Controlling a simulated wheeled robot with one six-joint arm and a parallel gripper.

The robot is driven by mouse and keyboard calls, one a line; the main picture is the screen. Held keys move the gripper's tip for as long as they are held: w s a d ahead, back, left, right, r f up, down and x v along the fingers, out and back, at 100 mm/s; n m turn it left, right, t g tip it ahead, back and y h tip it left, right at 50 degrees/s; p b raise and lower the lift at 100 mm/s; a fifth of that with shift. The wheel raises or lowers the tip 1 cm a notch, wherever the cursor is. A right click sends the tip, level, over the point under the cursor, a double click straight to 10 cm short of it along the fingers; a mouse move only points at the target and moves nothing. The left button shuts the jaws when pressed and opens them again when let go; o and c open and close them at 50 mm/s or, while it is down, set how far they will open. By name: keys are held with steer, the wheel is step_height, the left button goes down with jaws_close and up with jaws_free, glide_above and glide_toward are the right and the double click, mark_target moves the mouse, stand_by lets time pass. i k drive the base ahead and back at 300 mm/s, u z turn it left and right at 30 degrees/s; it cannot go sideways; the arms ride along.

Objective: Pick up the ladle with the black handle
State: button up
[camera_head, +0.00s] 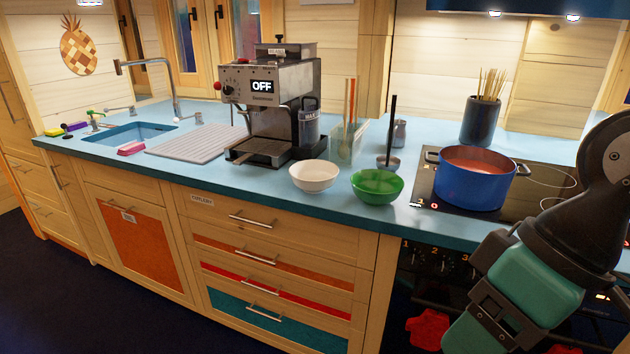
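The ladle with the black handle (392,122) stands upright on the blue counter, just behind the green bowl (377,186) and left of the blue pot (474,180). Its thin black handle points up, and its small metal cup is at the bottom, near the counter. The green bowl's rim is close in front of the cup. My arm shows large at the right edge, in front of the stove and well to the right of the ladle. My gripper's fingers do not show in this view.
A white bowl (314,176) and a clear holder (346,145) with utensils stand left of the ladle. A small metal jug (399,132) is behind it. The pot of red liquid sits on the hob (424,188). A coffee machine (276,90) stands farther left.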

mark_target(391, 163)
steer(key=z, duration=1)
steer(key=i, duration=1.2)
steer(key=u, duration=1)
